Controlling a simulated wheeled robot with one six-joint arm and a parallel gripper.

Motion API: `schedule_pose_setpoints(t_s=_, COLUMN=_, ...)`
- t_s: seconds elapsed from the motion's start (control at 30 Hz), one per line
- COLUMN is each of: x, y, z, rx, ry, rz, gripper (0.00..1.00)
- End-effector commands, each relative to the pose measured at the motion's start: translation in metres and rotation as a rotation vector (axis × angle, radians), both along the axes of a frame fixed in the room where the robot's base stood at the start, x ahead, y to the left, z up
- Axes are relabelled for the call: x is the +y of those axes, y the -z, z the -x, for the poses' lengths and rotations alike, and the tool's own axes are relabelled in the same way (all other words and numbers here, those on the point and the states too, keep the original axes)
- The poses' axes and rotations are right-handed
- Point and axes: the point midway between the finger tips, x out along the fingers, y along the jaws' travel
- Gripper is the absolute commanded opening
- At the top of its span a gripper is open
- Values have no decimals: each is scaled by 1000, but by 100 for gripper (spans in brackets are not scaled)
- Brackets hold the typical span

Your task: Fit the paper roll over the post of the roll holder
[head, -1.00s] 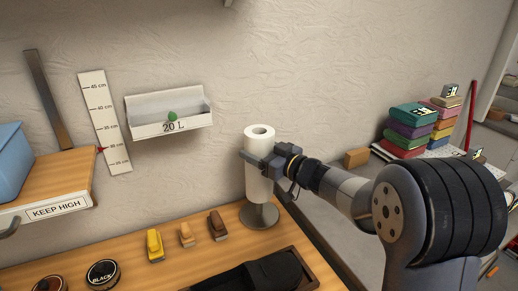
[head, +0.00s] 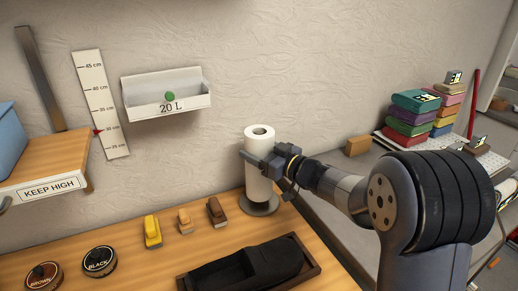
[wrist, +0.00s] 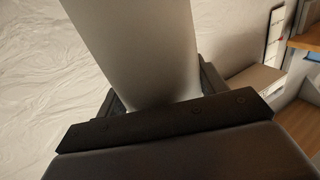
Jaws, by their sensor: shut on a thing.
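The white paper roll (head: 258,180) stands upright at the right end of the wooden bench, its open core showing on top. My gripper (head: 261,160) is shut on the roll's upper half, reaching in from the right. The roll holder's round metal base (head: 260,209) is directly below the roll. The post is not visible; the roll hides that spot. The roll's lower end is at or very near the base, but I cannot tell whether they touch. In the wrist view the roll (wrist: 140,50) rises between my gripper's fingers (wrist: 160,92).
Yellow, tan and brown brushes (head: 185,222) stand left of the holder. A dark tray (head: 315,270) is in front, with polish tins (head: 100,262) at left. A white wall box (head: 150,103) hangs behind. Bare bench lies between the brushes and tray.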

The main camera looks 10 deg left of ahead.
Motion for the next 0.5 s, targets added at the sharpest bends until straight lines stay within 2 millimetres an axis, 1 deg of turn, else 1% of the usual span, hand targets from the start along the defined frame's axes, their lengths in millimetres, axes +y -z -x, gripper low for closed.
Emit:
schedule_pose_setpoints(t_s=0.03, x=0, y=4, z=0, rx=0, ry=0, rz=0, gripper=42)
schedule_pose_setpoints(t_s=0.3, x=0, y=17, z=0, rx=-1, ry=0, rz=0, gripper=42)
schedule_pose_setpoints(t_s=0.5, x=0, y=21, z=0, rx=-1, ry=1, rz=0, gripper=42)
